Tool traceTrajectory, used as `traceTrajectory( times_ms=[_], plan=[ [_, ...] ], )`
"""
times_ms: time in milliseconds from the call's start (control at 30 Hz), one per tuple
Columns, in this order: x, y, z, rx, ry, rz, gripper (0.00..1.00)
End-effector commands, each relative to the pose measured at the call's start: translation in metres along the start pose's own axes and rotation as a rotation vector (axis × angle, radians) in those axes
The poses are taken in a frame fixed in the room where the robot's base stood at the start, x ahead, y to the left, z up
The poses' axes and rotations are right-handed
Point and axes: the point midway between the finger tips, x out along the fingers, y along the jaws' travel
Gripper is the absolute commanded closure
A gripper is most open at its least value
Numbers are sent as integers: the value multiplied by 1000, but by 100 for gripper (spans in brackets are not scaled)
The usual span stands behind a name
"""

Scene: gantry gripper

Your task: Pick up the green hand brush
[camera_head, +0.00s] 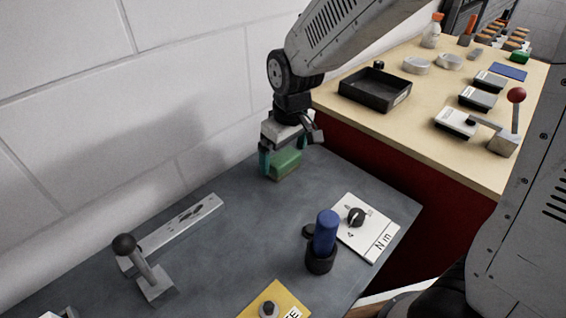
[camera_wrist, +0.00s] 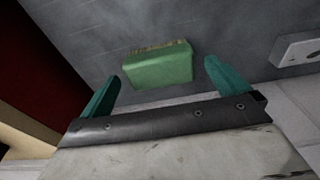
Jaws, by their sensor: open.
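The green hand brush (camera_head: 286,165) sits on the dark grey tabletop (camera_head: 230,260) near the wall, with its green block upward. In the wrist view the green hand brush (camera_wrist: 160,68) lies ahead of the jaws, with a strip of tan bristles along its far edge. My gripper (camera_head: 284,160) is over the brush with its teal fingers apart, one on each side of it. In the wrist view my gripper (camera_wrist: 160,88) is open, and the brush shows between and beyond the fingertips with gaps at both sides. Whether a finger touches it I cannot tell.
A metal bar (camera_head: 182,227) and a black-knobbed lever (camera_head: 146,268) are at left. A blue-handled tool in a black cup (camera_head: 321,258) and a white dial plate (camera_head: 372,240) stand at right. A wooden bench with a black tray (camera_head: 375,90) is behind. The wall is close.

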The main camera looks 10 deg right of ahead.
Motion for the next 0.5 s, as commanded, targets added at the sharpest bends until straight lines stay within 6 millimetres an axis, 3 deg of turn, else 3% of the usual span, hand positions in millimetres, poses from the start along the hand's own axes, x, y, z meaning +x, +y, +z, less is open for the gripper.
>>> traceTrajectory(
  times_ms=[200, 467, 500],
  plan=[
    [28, 0, 1, 0, -2, 0, 0],
    [30, 0, 1, 1, 0, 0, 0],
    [30, 0, 1, 1, 0, 0, 11]
  ],
)
